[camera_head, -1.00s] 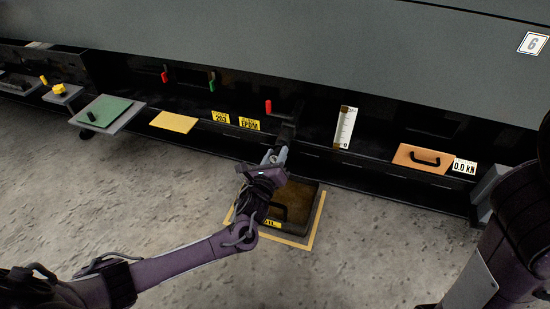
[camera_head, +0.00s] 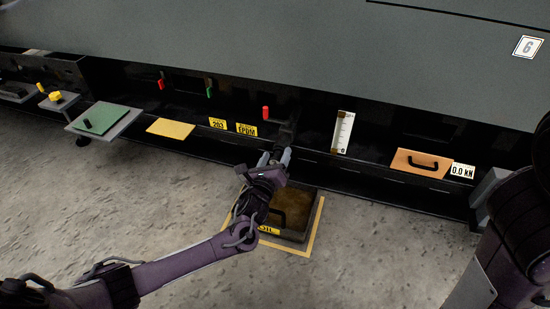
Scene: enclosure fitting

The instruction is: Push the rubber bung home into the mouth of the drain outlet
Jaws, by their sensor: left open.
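My left gripper (camera_head: 274,158) is open, its two fingers apart and pointing at the dark front of the enclosure, just below a dark fitting (camera_head: 286,132). That fitting sits above the oil tray and looks like the drain outlet; its mouth is hidden in shadow and behind my gripper. I cannot make out a rubber bung at the outlet or between the fingers. A small black peg-like piece (camera_head: 89,125) lies on the green pad (camera_head: 103,118) at the left; I cannot tell whether it is the bung. My right arm shows at the right edge, its gripper out of view.
A dark oil tray (camera_head: 290,236) stands on the floor inside a yellow outline, under my left wrist. A red lever (camera_head: 266,113) is above left of the fitting. A white gauge (camera_head: 342,132) and an orange panel with a handle (camera_head: 421,163) are to the right.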

